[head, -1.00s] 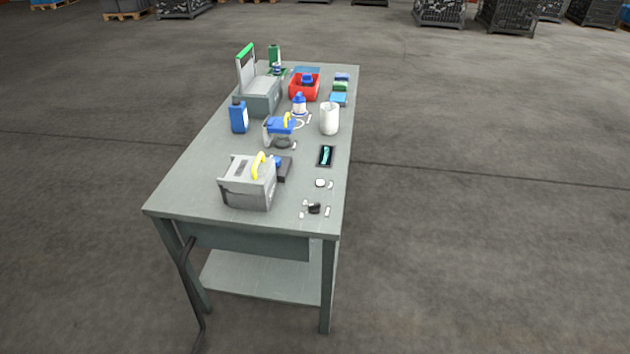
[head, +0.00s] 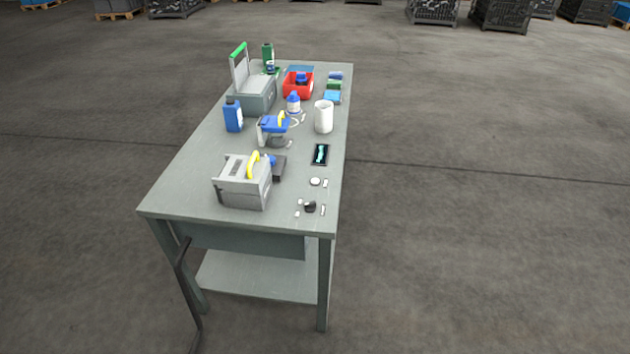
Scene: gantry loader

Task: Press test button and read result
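A grey box-shaped device (head: 242,186) with a yellow handle stands near the front end of the table. A small dark device (head: 279,166) with a blue part sits against its right side. A dark flat device with a lit teal screen (head: 320,154) lies near the right edge. A blue and grey device (head: 270,128) with a yellow part stands behind the grey box. I cannot tell which of these carries the test button, and no reading is legible. Neither of my grippers is in the head view.
The long grey table (head: 190,185) also holds a blue bottle (head: 233,116), white cup (head: 323,117), red bin (head: 297,86), grey toolbox (head: 255,94) and small loose parts (head: 310,207) near its front right edge. The floor (head: 480,220) right of the table is clear.

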